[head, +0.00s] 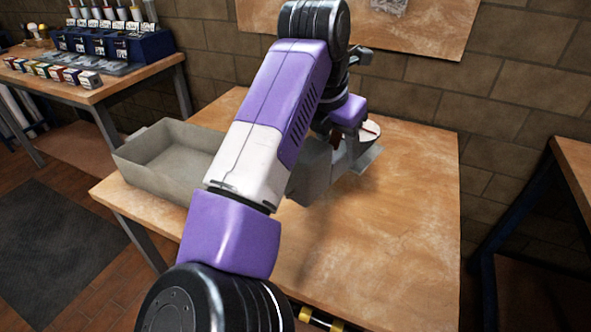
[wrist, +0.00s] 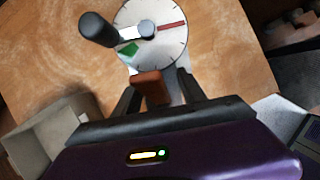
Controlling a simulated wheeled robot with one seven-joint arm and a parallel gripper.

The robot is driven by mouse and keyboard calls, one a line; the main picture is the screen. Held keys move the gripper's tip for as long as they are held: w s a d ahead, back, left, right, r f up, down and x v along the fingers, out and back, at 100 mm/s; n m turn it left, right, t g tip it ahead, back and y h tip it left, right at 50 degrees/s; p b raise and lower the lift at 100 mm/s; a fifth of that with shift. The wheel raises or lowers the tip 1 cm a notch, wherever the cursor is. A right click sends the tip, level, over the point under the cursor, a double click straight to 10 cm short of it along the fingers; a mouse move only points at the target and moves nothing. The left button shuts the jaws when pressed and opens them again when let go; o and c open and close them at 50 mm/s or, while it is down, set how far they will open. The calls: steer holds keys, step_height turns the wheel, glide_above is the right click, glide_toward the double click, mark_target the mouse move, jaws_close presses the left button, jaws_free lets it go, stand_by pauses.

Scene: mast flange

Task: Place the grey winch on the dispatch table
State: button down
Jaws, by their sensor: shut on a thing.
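The grey winch (wrist: 172,50) shows in the wrist view as a round pale dial face with a red line, a green patch and a dark crank knob. A brown-red grip block is between my gripper's fingers (wrist: 152,90), and the gripper is shut on it. In the head view, the winch's grey plate (head: 366,160) shows just right of my gripper (head: 338,140), over the wooden table (head: 400,235). My arm hides much of it. I cannot tell whether its underside touches the tabletop.
An open grey bin (head: 160,155) stands on the table's left part, and it shows in the wrist view (wrist: 45,135). The table's front and right areas are clear. A workbench (head: 110,85) with bottles and small boxes stands at left. Another table (head: 575,165) is at right. A brick wall is behind.

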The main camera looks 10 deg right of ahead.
mark_target(323, 181)
steer(key=n, duration=0.1)
steer(key=r+n+b, duration=0.1)
steer(key=r+n, duration=0.1)
steer(key=shift+w+a+t+y, duration=0.3)
steer(key=shift+a+t+y, duration=0.1)
step_height(323, 181, down, 20)
steer(key=b, duration=0.3)
steer(key=shift+r, duration=0.2)
steer(key=c, duration=0.7)
jaws_free()
steer(key=shift+f, duration=0.1)
steer(key=shift+o, duration=0.3)
steer(key=p+v, duration=0.1)
steer(key=v, duration=1.1)
